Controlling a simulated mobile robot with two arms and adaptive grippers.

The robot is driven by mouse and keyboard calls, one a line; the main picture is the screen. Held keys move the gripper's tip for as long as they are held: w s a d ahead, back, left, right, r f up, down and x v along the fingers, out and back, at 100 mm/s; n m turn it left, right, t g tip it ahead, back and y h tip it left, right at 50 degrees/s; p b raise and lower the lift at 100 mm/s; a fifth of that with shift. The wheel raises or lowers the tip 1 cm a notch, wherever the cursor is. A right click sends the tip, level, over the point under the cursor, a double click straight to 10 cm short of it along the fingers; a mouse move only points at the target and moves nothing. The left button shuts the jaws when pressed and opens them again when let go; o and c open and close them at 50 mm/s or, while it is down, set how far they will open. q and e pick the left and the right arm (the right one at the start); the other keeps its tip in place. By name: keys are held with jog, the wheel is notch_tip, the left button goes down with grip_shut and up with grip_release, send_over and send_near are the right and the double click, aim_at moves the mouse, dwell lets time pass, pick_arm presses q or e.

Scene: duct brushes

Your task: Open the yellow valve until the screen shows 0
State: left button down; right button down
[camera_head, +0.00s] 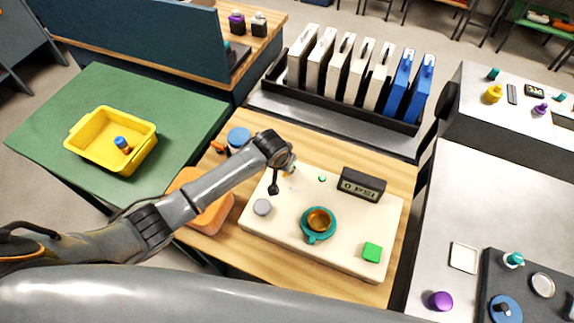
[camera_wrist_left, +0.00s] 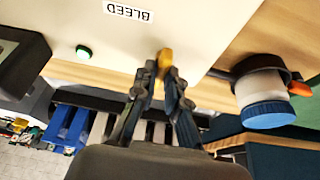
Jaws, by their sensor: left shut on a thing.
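The yellow valve (camera_wrist_left: 164,60) shows in the left wrist view as a small yellow handle by the edge of a cream panel (camera_head: 345,250) marked BLEED. My left gripper (camera_wrist_left: 162,80) is shut on it, with both fingers against its sides. In the head view this gripper (camera_head: 288,172) is at the panel's far left part, and the wrist hides most of the valve. The screen (camera_head: 362,185) is a dark box at the panel's far right; its small text looks inverted and seems to include a 0. My right gripper is not in view.
On the panel are a teal cup-like fitting (camera_head: 318,224), a green button (camera_head: 372,252) and a grey knob (camera_head: 262,207). A blue-capped jar (camera_wrist_left: 268,112) stands close to the gripper. Behind is a black rack (camera_head: 330,112) of white and blue binders.

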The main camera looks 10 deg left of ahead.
pick_arm(q)
jog(key=c, duration=1.4)
grip_release()
jog(key=v, duration=1.2)
jog(key=shift+s, duration=0.1)
